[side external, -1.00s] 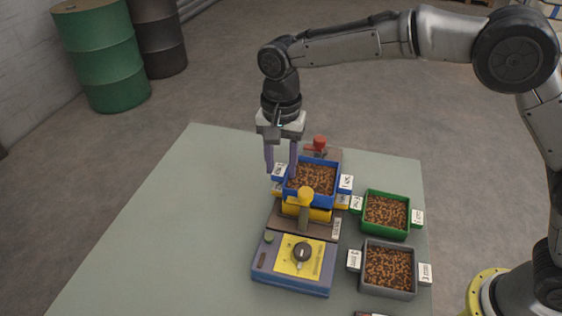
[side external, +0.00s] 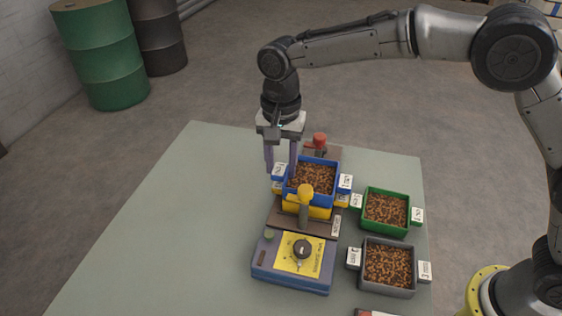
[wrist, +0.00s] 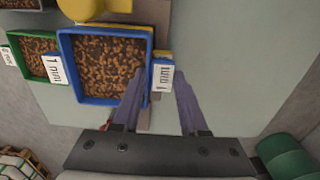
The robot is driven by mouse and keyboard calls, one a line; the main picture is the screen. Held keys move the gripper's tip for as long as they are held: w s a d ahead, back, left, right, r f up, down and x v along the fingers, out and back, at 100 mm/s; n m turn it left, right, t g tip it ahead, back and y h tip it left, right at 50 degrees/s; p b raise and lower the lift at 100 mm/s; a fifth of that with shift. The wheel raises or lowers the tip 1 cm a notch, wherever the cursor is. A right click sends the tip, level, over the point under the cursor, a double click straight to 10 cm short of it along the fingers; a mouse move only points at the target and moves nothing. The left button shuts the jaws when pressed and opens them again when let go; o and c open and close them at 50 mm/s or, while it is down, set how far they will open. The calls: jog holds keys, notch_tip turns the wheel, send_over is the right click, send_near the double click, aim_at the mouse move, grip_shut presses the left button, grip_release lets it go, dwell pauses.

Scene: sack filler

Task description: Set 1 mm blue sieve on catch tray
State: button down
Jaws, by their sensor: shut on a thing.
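The blue sieve (side external: 312,202), labelled 1 mm and holding brown pellets, is level directly above the yellow catch tray (side external: 320,213) on the shaker. I cannot tell whether a small gap separates them. My gripper (side external: 281,165) points down at the sieve's left side in the side view, shut on that side. In the wrist view my gripper (wrist: 157,98) has one finger at the sieve's inner edge and the other outside, past the label. The sieve (wrist: 62,65) hides most of the tray there.
A yellow-topped clamp (side external: 305,191) stands in front of the sieve and a red one (side external: 319,141) behind. The shaker's control box (side external: 292,262) is in front. Green (side external: 386,231) and grey (side external: 387,287) sieves with pellets sit to the right. The table's left is clear.

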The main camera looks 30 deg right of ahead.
jog(key=shift+f, duration=0.1)
dwell(0.3)
grip_release()
dwell(0.4)
jog(key=shift+r, duration=4)
